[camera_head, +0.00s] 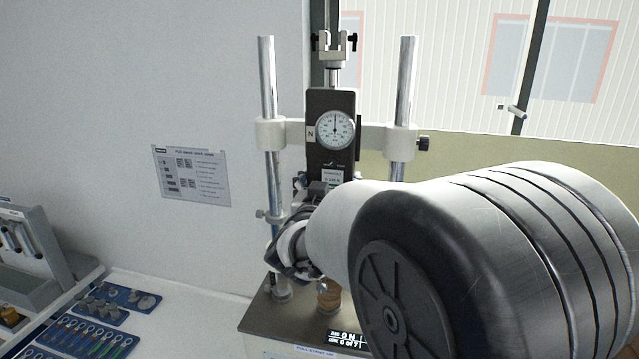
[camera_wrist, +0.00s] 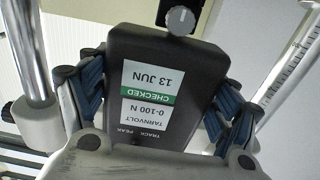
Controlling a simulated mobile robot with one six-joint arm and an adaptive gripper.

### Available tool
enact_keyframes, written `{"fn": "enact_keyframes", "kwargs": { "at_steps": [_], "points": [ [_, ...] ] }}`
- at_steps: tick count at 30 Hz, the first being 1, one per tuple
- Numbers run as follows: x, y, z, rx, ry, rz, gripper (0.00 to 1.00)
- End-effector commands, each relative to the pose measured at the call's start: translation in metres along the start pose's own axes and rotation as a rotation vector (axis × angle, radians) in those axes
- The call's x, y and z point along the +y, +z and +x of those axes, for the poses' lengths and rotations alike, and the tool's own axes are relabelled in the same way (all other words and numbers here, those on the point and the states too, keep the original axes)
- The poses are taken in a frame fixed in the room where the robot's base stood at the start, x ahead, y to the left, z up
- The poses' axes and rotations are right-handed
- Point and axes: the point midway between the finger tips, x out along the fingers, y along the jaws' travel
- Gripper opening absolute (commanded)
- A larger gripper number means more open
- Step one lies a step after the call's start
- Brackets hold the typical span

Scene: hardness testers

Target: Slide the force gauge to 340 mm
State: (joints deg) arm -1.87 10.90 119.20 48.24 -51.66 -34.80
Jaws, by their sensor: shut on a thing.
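The force gauge (camera_head: 331,103) is a black box with a round white dial (camera_head: 335,130). It sits on a white crossbar (camera_head: 373,137) between two upright steel columns. In the wrist view the gauge (camera_wrist: 190,60), upside down, carries a label (camera_wrist: 150,95) reading TARNVOLT 0-100 N, CHECKED, 13 JUN. My gripper (camera_wrist: 160,85) is shut on the gauge's body, one blue-padded finger on each side. A graduated scale (camera_wrist: 292,70) runs at the right of the wrist view; its numbers are unreadable. My arm hides the gauge's lower end in the head view.
A dark knob (camera_head: 423,143) sticks out at the crossbar's right end. A blue tray of parts (camera_head: 85,335) and a grey device (camera_head: 35,255) lie left. A notice (camera_head: 192,176) hangs on the wall.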

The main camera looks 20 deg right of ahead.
Motion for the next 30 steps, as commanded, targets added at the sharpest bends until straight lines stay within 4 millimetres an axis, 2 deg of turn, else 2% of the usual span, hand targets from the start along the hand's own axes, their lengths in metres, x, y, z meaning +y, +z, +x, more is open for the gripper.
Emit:
{"fn": "enact_keyframes", "kwargs": {
  "at_steps": [10, 15, 20, 21, 30],
  "points": [
    [0.0002, -0.0001, 0.0, 0.0, 0.001, 0.0, 0.39],
    [0.0002, -0.0082, 0.0, 0.002, 0.001, 0.001, 0.39],
    [0.0001, -0.0078, 0.0001, 0.004, 0.001, 0.001, 0.39],
    [0.0001, -0.008, 0.0001, 0.005, 0.001, 0.001, 0.82],
    [0.0001, -0.0066, 0.0, 0.002, 0.0, 0.0, 1.0]
  ]
}}
